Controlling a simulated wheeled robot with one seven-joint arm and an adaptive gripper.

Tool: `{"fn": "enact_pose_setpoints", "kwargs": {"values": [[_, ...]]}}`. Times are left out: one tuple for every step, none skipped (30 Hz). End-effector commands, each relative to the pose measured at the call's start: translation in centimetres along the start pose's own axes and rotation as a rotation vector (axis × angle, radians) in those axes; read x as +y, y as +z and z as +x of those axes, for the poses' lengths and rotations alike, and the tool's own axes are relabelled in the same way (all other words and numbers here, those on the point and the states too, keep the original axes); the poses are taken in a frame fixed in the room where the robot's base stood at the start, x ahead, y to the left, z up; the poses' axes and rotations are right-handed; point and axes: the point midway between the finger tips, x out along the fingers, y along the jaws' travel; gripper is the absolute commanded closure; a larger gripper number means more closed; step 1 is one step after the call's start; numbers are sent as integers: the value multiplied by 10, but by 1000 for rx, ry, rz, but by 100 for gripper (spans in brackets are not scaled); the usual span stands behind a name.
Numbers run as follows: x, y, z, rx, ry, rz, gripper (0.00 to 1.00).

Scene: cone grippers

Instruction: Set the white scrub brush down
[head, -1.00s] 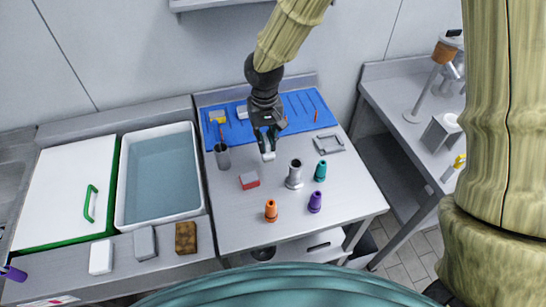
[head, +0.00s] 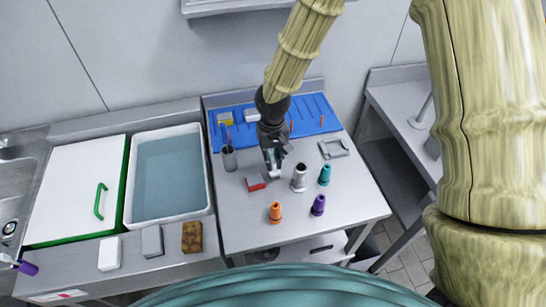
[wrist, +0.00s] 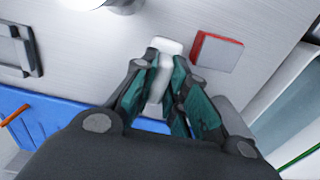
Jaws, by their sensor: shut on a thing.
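My gripper (head: 273,160) is above the metal table (head: 250,214), pointing down, between the grey cup and the silver nozzle. It is shut on the white scrub brush (wrist: 160,70), whose pale end sticks out past the teal finger pads in the wrist view. In the head view the lower end of the brush (head: 277,174) shows close to the tabletop, near the red and grey block (head: 256,183). I cannot tell whether it touches the table.
The silver nozzle (head: 299,178), teal cone (head: 325,175), purple cone (head: 318,205) and orange cone (head: 275,212) stand to the right and front. A grey cup (head: 229,158) stands left, a blue mat (head: 306,115) lies behind. The front left tabletop is clear.

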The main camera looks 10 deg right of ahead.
Motion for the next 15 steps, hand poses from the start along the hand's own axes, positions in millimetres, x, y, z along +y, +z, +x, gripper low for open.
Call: {"fn": "enact_pose_setpoints", "kwargs": {"values": [[0, 0, 0, 0, 0, 0, 100], [0, 0, 0, 0, 0, 0, 100], [0, 0, 1, 0, 0, 0, 100], [0, 0, 1, 0, 0, 0, 100], [0, 0, 2, 0, 0, 0, 100], [0, 0, 3, 0, 0, 0, 100], [0, 0, 4, 0, 0, 0, 100], [0, 0, 3, 0, 0, 0, 80], [0, 0, 3, 0, 0, 0, 73], [0, 0, 3, 0, 0, 0, 67], [0, 0, 3, 0, 0, 0, 64], [0, 0, 3, 0, 0, 0, 64], [0, 0, 3, 0, 0, 0, 64], [0, 0, 3, 0, 0, 0, 64], [0, 0, 3, 0, 0, 0, 64]]}}
